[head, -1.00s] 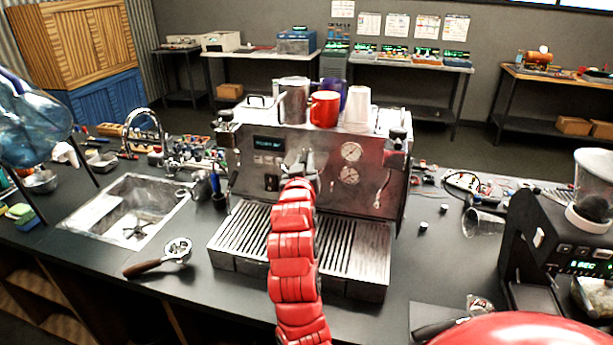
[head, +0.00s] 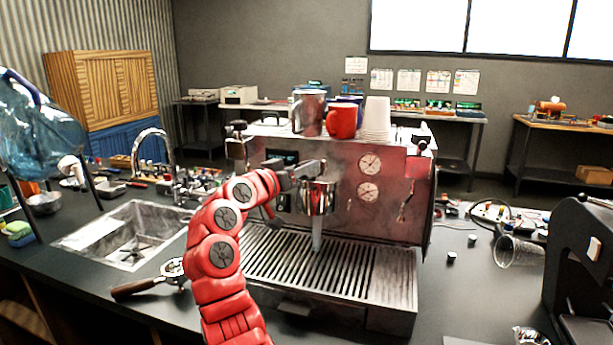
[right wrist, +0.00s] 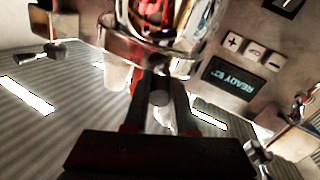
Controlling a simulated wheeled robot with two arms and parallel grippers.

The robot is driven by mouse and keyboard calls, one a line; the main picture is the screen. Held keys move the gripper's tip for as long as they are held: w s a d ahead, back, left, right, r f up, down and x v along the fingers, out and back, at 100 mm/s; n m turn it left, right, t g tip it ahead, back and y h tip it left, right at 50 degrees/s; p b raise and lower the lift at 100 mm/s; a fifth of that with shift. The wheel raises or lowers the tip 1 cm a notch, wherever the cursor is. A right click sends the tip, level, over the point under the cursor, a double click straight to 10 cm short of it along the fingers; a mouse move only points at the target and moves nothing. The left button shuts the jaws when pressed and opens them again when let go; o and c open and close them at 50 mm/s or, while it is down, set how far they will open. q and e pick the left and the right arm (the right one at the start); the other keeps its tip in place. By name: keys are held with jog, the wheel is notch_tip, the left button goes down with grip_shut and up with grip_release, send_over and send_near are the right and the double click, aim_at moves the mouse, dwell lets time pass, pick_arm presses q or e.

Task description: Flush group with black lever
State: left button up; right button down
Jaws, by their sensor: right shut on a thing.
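The espresso machine (head: 400,215) stands on the dark counter, with its chrome group (head: 318,197) at front centre. A pale stream, like water, falls from the group (head: 317,236) toward the slatted drip tray (head: 350,272). My right gripper (head: 312,172) is at the group's upper left in the head view. In the right wrist view, my right gripper (right wrist: 160,98) is shut on a short dark rod-like end, the black lever (right wrist: 160,91), just beside the chrome group (right wrist: 150,40). Most of the lever is hidden by the fingers. My left gripper is not in view.
The sink (head: 125,236) is further left. A red mug (head: 341,121), metal pitcher and cups stand on the machine. A glass (head: 518,252) lies to the right.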

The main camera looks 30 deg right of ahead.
dwell(0.6)
jog(key=c, duration=0.7)
grip_release()
jog(key=shift+w, duration=0.15)
jog(key=shift+c, duration=0.2)
jog(key=b+v, duration=0.1)
jog(key=v, duration=1.6)
jog(key=shift+a+b, duration=0.25)
jog(key=shift+b, duration=0.15)
